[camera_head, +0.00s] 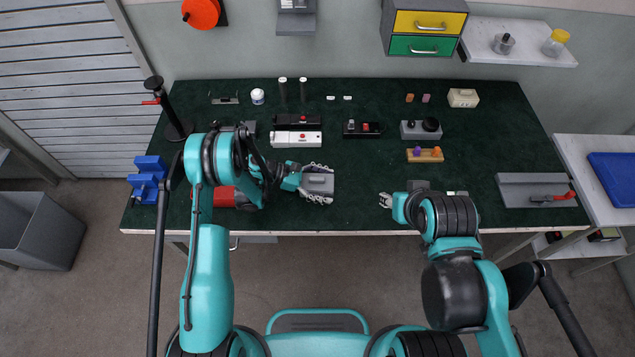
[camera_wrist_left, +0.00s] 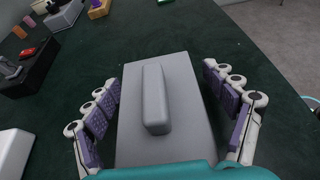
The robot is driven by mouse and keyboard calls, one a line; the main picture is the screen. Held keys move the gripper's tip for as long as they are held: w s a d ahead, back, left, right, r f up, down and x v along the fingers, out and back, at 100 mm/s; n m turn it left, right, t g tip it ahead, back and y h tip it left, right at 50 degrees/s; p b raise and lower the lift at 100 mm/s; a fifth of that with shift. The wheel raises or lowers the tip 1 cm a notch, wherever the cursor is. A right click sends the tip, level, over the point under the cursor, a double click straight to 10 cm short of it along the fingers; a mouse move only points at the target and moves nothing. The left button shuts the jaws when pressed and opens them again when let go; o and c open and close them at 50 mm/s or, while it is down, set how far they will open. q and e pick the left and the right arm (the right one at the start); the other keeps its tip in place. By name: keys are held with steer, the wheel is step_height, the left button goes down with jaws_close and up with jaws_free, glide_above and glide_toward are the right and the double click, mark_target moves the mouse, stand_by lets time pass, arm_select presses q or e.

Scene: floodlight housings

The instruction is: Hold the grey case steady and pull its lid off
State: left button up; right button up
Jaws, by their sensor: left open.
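The grey case (camera_head: 318,184) lies on the dark green table top near its front edge, left of centre. In the left wrist view its flat grey lid (camera_wrist_left: 186,110) faces me, with a raised bar handle (camera_wrist_left: 155,98) along its middle. My left gripper (camera_head: 317,184) is open, its fingers on either side of the case. In the left wrist view its purple finger pads (camera_wrist_left: 163,108) stand beside both long sides; I cannot tell whether they touch. My right gripper (camera_head: 385,200) is right of the case, apart from it, above the front of the table; its opening is too small to judge.
A white box (camera_head: 296,139) and a dark box (camera_head: 362,129) stand behind the case. A wooden block with pegs (camera_head: 425,155) is behind my right gripper. A grey plate with a red-handled clamp (camera_head: 535,190) lies at the right. The table between case and right gripper is clear.

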arm_select(q)
steer(key=shift+d, duration=0.1)
steer(key=shift+s, duration=0.1)
steer(key=c, duration=1.2)
steer(key=o, duration=1.2)
steer(key=shift+f, duration=0.1)
steer(key=v, duration=1.2)
